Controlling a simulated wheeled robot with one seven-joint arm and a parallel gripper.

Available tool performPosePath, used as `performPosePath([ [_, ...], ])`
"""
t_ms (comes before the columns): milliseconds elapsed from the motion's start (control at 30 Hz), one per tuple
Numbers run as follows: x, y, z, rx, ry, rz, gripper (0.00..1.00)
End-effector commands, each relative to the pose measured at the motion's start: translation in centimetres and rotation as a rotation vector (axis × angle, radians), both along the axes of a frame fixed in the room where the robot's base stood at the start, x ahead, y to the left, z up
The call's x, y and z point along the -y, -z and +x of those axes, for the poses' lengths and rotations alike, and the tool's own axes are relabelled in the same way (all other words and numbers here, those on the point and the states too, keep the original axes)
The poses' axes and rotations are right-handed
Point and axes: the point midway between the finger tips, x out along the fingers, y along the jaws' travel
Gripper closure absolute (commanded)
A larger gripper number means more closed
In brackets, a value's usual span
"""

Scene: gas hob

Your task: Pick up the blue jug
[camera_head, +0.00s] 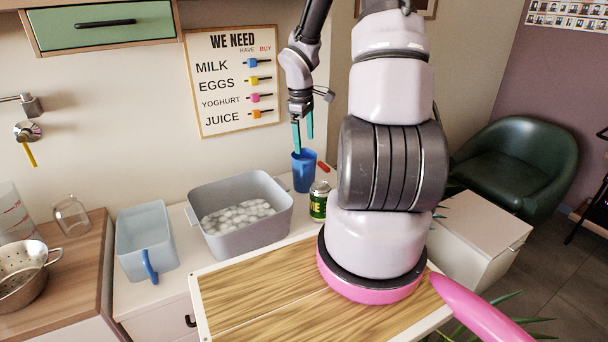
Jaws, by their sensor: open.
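The blue jug (304,172) is a tall, open-topped blue vessel standing upright at the back of the white counter, near the wall. My gripper (304,145) hangs over it, pointing down, with its two turquoise fingers apart. The left fingertip is at the jug's rim in the picture; I cannot tell whether it is inside the rim or touching. The right fingertip is slightly higher, above the rim. Nothing is held between the fingers.
A green can (319,202) stands just in front of the jug, and a small red item (323,166) lies behind it. A grey tub (240,238) with white pieces is left. A pale blue container (146,235) with a blue handle stands further left. A wooden board (260,300) lies in front.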

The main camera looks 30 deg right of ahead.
Motion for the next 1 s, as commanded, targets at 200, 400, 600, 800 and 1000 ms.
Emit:
performPosePath([
  [200,0.2,5.7,0.7,-0.044,-0.139,0.067,0.04],
  [400,0.1,7.9,0.8,-0.049,-0.171,0.083,0.04],
  [600,0.1,11.0,0.8,-0.051,-0.17,0.082,0.04],
  [800,0.2,12.5,0.8,-0.05,-0.169,0.081,0.04],
  [1000,0.2,15.4,0.8,-0.05,-0.171,0.081,0.04],
])
